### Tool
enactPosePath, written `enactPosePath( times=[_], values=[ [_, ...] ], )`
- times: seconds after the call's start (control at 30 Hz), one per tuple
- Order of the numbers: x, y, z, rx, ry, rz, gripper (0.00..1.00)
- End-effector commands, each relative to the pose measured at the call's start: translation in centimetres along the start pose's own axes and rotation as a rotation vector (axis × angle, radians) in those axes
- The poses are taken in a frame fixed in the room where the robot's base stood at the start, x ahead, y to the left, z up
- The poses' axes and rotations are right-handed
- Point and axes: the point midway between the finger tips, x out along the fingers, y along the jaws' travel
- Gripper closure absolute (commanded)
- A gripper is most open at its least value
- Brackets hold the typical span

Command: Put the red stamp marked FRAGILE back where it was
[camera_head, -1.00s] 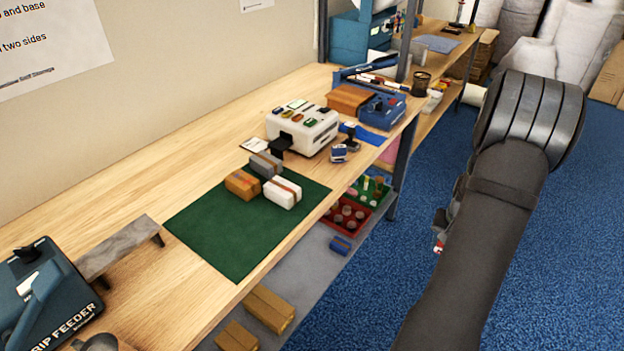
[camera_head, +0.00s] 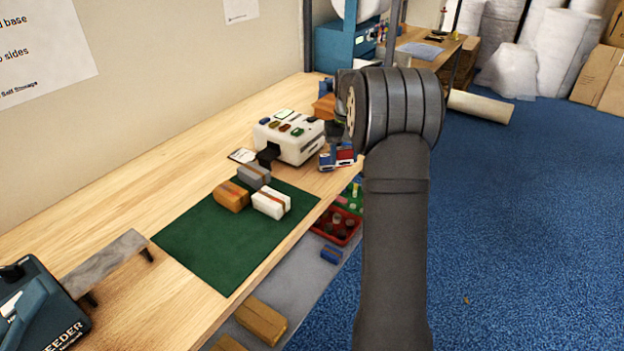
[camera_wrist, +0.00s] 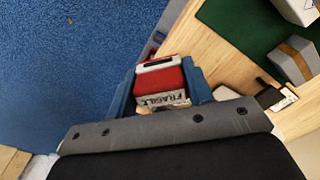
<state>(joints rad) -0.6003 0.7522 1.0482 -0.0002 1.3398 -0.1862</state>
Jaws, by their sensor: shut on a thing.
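The red stamp (camera_wrist: 162,79) has a white label reading FRAGILE. In the wrist view it sits between the blue fingers of my gripper (camera_wrist: 160,76), which is shut on it. In the head view the red stamp (camera_head: 345,155) shows at the table's front edge, just left of my wrist and close beside a blue-and-white stamp (camera_head: 326,159). My fingers are mostly hidden behind my arm there. I cannot tell whether the red stamp touches the table.
A white machine (camera_head: 289,136) stands left of the stamps. A green mat (camera_head: 205,258) holds orange, grey and white parcels. A red crate (camera_head: 333,234) with round items sits on the lower shelf. My arm hides the table behind it.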

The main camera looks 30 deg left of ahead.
Motion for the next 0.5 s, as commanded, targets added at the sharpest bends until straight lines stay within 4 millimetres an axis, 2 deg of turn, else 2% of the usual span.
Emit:
enactPosePath(
  times=[0.03, 0.3, 0.5],
  values=[
    [0.8, -1.1, -0.7, -0.004, -0.003, -0.001, 0.68],
    [4.5, -5.9, -4.2, -0.002, -0.001, 0.0, 0.68],
    [5.9, -7.8, -5.6, 0.001, 0.0, 0.0, 0.68]
  ],
)
